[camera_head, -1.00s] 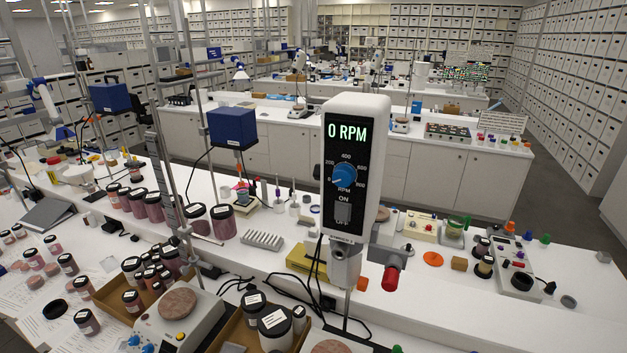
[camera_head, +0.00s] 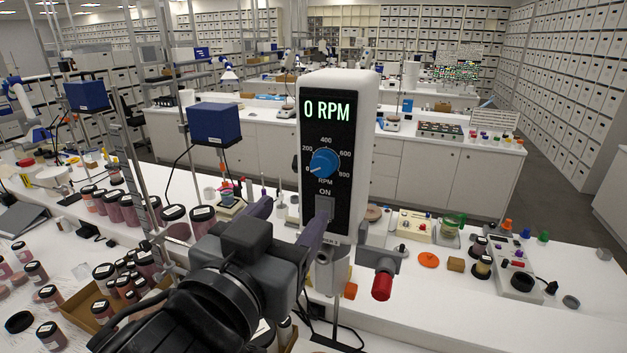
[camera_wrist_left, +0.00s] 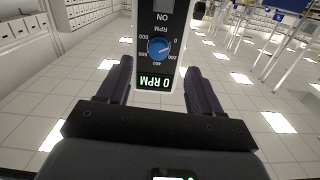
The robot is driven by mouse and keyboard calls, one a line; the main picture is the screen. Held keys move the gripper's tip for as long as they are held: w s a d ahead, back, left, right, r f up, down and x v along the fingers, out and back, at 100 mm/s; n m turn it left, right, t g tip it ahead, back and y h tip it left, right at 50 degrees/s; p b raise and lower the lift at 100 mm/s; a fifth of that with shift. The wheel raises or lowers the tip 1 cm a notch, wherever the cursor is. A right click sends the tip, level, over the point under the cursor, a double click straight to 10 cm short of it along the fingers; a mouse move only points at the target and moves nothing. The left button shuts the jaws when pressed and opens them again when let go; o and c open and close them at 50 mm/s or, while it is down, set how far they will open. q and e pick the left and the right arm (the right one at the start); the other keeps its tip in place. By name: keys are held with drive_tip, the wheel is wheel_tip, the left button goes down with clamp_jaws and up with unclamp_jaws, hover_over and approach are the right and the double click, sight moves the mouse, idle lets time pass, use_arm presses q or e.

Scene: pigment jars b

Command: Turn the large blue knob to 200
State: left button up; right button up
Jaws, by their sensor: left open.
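The large blue knob (camera_head: 324,163) is on the black front panel of the white stirrer head (camera_head: 362,120). Its dial runs from 0 to 800 RPM, and its white pointer is toward the lower left, near 0. The display (camera_head: 327,110) reads 0 RPM. My left gripper (camera_head: 290,212) is open and empty, below and in front of the knob, with one finger overlapping the panel's lower part. In the left wrist view the knob (camera_wrist_left: 158,48) appears upside down between the two open fingers (camera_wrist_left: 159,75), apart from both. My right gripper is not in view.
A grey switch (camera_head: 325,206) marked ON sits below the knob, partly behind my finger. A red-ended clamp (camera_head: 382,285) sticks out at the lower right. Jars (camera_head: 202,219) and a blue box (camera_head: 214,123) on a stand are to the left. Space before the knob is clear.

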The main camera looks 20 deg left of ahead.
sight(320, 169)
use_arm(q)
drive_tip(key=w+p, duration=0.1)
drive_tip(key=w, duration=0.2)
drive_tip(key=w+r, duration=0.1)
drive_tip(key=w, duration=0.2)
drive_tip(key=w+p, duration=0.1)
drive_tip(key=w, duration=0.1)
drive_tip(key=shift+w+a+r+p, duration=0.15)
drive_tip(key=shift+w+r+p, duration=0.05)
drive_tip(key=shift+w+p, duration=0.2)
drive_tip(key=shift+w+f, duration=0.1)
drive_tip(key=shift+w, duration=0.75)
drive_tip(key=shift+c, duration=0.4)
drive_tip(key=c, duration=1)
